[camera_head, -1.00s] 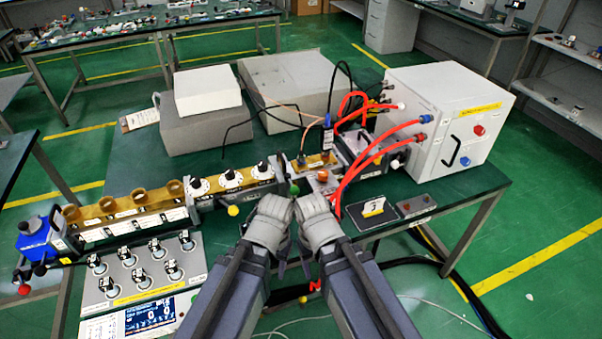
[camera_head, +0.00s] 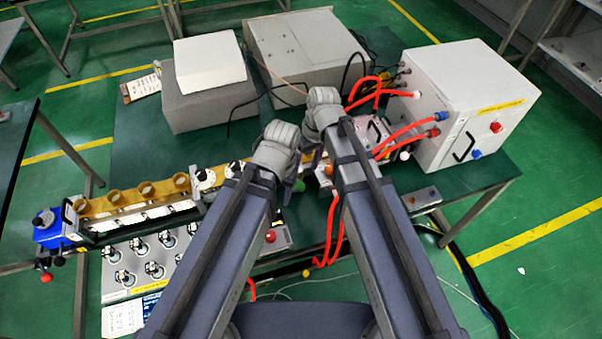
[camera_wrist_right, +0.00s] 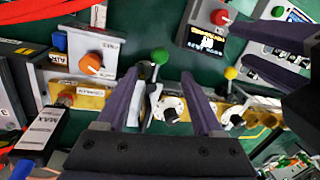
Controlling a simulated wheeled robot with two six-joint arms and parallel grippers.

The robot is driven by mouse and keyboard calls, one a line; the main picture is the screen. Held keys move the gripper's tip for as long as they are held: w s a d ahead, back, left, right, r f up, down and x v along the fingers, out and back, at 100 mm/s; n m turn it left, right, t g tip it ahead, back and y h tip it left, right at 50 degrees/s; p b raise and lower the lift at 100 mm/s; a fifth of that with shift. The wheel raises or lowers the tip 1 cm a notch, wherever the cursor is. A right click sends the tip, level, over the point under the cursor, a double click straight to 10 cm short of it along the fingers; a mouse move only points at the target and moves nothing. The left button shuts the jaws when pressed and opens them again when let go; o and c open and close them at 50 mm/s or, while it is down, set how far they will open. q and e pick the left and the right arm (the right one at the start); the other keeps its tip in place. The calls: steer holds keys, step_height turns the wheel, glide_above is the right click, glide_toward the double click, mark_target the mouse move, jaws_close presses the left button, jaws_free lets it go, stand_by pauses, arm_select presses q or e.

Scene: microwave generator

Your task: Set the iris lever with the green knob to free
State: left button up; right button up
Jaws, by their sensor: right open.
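The green knob (camera_wrist_right: 160,56) shows in the right wrist view at the top of a metal iris lever (camera_wrist_right: 151,88). My right gripper (camera_wrist_right: 160,73) is open, with one finger on each side of the lever; I see no grip on it. In the head view the green knob (camera_head: 299,185) is a small patch between my arms, and most of the lever is hidden. My right gripper (camera_head: 311,153) is above the waveguide line there. My left gripper (camera_head: 290,188) is close beside it. In the right wrist view my left gripper (camera_wrist_right: 240,45) shows two spread, empty fingers. The free mark cannot be read.
An orange knob (camera_wrist_right: 91,63) is to the left. Red cables (camera_head: 400,135) run to the white cabinet (camera_head: 467,105). A control box with a red knob (camera_wrist_right: 220,17) is near my left gripper.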

mark_target(301, 183)
arm_select(q)
steer(key=shift+f, duration=0.15)
arm_select(e)
steer(key=shift+f, duration=0.2)
arm_select(q)
step_height(301, 183, down, 8)
steer(key=b, duration=0.7)
steer(key=shift+r+b, duration=0.25)
steer(key=shift+b, duration=0.1)
arm_select(e)
steer(key=f, duration=0.2)
steer(key=a+f, duration=0.1)
steer(key=f, duration=0.4)
steer(key=shift+s+a+f, duration=0.15)
steer(key=shift+s+f, duration=0.05)
steer(key=shift+s, duration=0.2)
jaws_close()
